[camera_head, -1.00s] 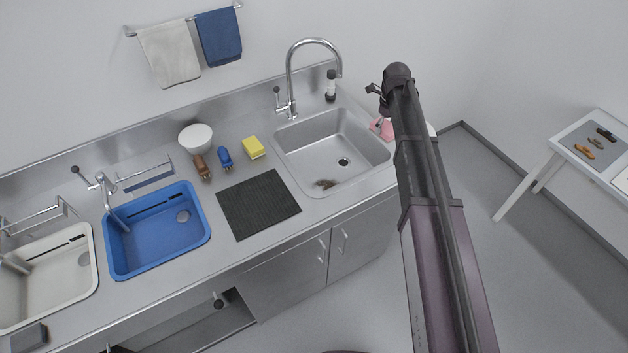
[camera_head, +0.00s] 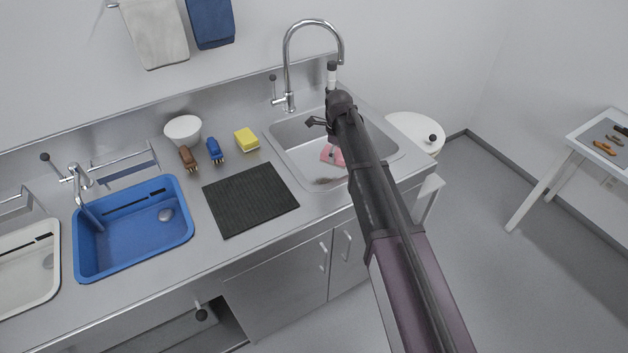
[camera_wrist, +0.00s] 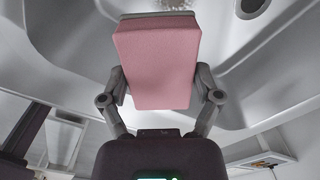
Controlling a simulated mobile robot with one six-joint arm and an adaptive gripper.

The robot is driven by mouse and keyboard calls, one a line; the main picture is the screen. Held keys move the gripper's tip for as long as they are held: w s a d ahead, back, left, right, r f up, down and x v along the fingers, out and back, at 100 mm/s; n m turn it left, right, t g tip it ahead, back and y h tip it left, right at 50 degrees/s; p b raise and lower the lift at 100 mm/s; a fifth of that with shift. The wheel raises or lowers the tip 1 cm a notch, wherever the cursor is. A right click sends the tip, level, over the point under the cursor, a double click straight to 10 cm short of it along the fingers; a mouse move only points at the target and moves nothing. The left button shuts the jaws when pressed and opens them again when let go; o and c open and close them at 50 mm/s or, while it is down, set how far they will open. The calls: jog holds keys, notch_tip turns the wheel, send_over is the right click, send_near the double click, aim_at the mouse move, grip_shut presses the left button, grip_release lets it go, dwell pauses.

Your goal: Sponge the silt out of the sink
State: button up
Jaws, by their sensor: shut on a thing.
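A pink sponge (camera_wrist: 157,60) is gripped between the two fingers of my gripper (camera_wrist: 160,88) in the wrist view. In the head view the sponge (camera_head: 329,154) shows over the steel sink (camera_head: 286,151), partly hidden by my arm. I cannot tell whether it touches the basin. A small brown patch of silt (camera_head: 325,181) lies on the basin floor near the front edge. The silt also shows at the top edge of the wrist view (camera_wrist: 175,4), just beyond the sponge. The sink drain (camera_wrist: 249,7) is to its right there.
A white lidded bin (camera_head: 414,130) stands to the right.

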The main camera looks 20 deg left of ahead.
jog(key=s+a+f+n+b, duration=0.2)
jog(key=s+a+f+b, duration=0.1)
jog(key=a+f+b, duration=0.2)
jog(key=shift+a+f+b, duration=0.35)
jog(key=shift+f, duration=0.6)
jog(key=shift+s, duration=0.1)
jog(key=shift+f, duration=0.15)
